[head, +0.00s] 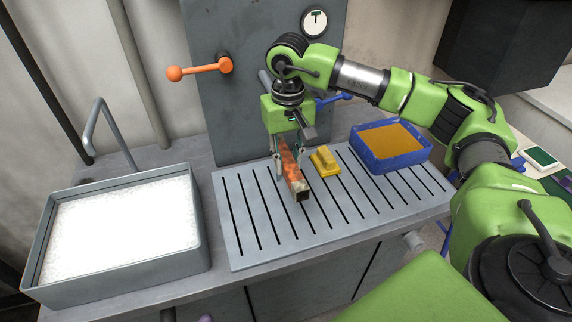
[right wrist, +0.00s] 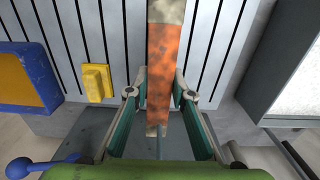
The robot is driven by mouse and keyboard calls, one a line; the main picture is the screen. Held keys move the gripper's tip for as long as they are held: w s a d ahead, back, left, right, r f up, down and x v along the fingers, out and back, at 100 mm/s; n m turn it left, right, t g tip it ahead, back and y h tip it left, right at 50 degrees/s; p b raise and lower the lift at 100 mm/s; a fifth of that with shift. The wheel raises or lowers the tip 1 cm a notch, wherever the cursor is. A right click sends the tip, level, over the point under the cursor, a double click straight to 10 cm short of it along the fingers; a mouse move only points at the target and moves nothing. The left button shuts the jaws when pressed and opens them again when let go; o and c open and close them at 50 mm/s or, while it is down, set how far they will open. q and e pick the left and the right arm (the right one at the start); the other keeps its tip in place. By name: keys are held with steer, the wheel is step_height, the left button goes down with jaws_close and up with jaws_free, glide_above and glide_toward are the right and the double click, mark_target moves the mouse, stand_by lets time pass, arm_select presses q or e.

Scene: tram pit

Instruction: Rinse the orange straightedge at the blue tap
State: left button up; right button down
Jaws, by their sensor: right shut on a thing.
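The orange straightedge (head: 293,178) is a long bar with dark smudges and a greyish end. My right gripper (head: 287,163) is shut on it and holds it over the slatted grey drainboard. In the right wrist view the straightedge (right wrist: 163,65) runs between the two fingers of the right gripper (right wrist: 160,96). The blue tap's lever (head: 335,98) shows behind my right arm, on the right side of the grey panel; its spout is mostly hidden. A blue knobbed lever (right wrist: 30,165) shows at the lower left of the right wrist view. My left gripper is not in view.
A yellow block (head: 324,160) sits on the drainboard (head: 238,230) just right of the straightedge. A blue tray with an orange-yellow pad (head: 391,140) is farther right. A grey basin of white foam (head: 120,225) stands left. An orange lever (head: 200,69) juts from the panel.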

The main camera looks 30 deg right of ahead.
steer(key=shift+d, duration=0.4)
steer(key=shift+a, duration=0.25)
steer(key=shift+a, duration=0.4)
steer(key=shift+d, duration=0.15)
steer(key=shift+d+b, duration=0.35)
steer(key=shift+d, duration=0.15)
steer(key=shift+a, duration=0.2)
steer(key=shift+a, duration=0.45)
steer(key=shift+d, duration=0.15)
steer(key=shift+d+b, duration=0.3)
steer(key=shift+d, duration=0.2)
